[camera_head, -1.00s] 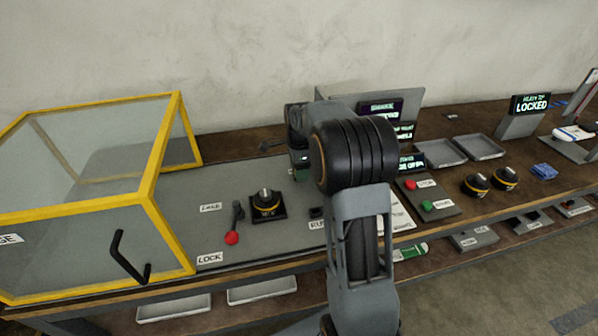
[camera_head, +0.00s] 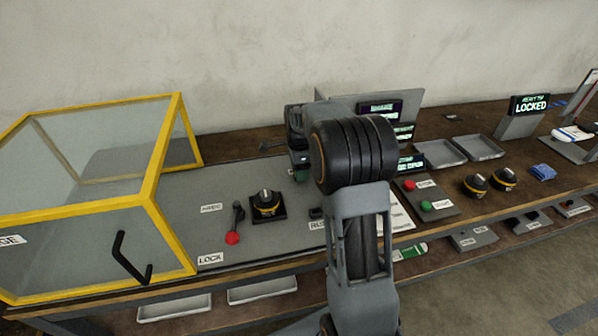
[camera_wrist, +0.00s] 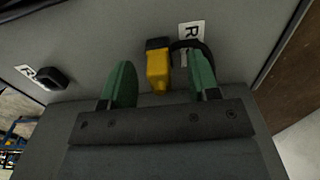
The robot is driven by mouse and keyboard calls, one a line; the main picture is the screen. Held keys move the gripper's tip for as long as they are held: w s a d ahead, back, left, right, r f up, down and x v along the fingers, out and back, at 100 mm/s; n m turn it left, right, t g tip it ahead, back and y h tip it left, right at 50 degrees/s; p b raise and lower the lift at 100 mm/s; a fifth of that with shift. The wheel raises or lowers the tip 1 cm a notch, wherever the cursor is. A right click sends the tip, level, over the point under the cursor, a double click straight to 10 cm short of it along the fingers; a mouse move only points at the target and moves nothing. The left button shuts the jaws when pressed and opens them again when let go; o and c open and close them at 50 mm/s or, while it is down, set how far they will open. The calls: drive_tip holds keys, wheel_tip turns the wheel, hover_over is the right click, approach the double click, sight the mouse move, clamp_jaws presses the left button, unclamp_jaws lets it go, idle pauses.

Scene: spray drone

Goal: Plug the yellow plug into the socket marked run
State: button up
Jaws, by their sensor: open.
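The yellow plug (camera_wrist: 158,70) shows in the wrist view, with a black socket or block (camera_wrist: 157,44) at its far end. My gripper (camera_wrist: 159,82) is open, its green fingers on either side of the plug with gaps between. A second black socket (camera_wrist: 52,78) is at the left, beside a partly readable label. In the head view, a black socket (camera_head: 316,213) sits above the label that seems to read RUN (camera_head: 318,225). My arm hides the plug there, and most of the gripper (camera_head: 300,175).
A yellow-framed clear guard (camera_head: 150,170) is at the left. A red and green button box (camera_head: 428,196) stands right of my arm.

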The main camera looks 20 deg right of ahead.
drive_tip(key=shift+c, duration=0.4)
clamp_jaws()
drive_tip(key=shift+r, duration=0.15)
drive_tip(key=shift+r+p, duration=2.45)
drive_tip(key=shift+r, duration=0.45)
